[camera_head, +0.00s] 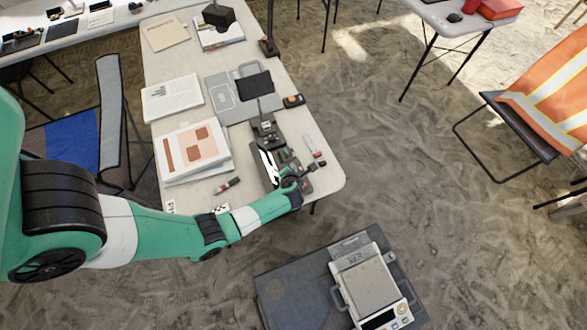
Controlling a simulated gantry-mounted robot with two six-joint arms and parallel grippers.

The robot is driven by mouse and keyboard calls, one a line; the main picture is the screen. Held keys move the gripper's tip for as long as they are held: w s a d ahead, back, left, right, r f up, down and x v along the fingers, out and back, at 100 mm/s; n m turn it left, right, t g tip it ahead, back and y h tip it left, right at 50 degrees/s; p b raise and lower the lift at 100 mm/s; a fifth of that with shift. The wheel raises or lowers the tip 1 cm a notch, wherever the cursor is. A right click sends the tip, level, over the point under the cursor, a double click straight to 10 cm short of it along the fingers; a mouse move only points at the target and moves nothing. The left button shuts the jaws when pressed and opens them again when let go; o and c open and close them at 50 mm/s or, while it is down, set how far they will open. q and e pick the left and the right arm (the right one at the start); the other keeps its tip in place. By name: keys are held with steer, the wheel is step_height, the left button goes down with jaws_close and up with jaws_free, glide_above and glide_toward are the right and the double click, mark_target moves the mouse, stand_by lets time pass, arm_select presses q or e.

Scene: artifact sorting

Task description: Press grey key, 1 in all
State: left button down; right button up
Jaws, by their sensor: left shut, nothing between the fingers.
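My left arm reaches in from the left in green and white. Its gripper (291,183) is shut and empty at the near right end of the table, over or beside the near end of a dark device (268,138). I cannot tell whether it touches the device. The device stands near the table's right edge, and the gripper hides part of it. A scale-like instrument (368,284) with a flat grey plate sits on a dark case at the lower right, with small coloured buttons on its front. No grey key can be made out at this size. My right gripper is out of view.
The white table (325,178) holds printed sheets (192,149), a grey clipboard-like case (226,95), a marker (227,184) and a small white tube (310,144). A folding chair (540,100) with an orange vest stands at right.

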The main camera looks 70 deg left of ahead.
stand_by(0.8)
arm_select(q)
steer(key=shift+f, duration=0.4)
steer(key=shift+f+b, duration=0.45)
steer(key=shift+b, duration=0.05)
stand_by(0.5)
steer(key=shift+r+p, duration=0.85)
steer(key=shift+p, duration=0.25)
steer(key=shift+r, duration=0.1)
step_height(320, 180, up, 5)
steer(key=p, duration=0.5)
steer(key=shift+p, duration=0.3)
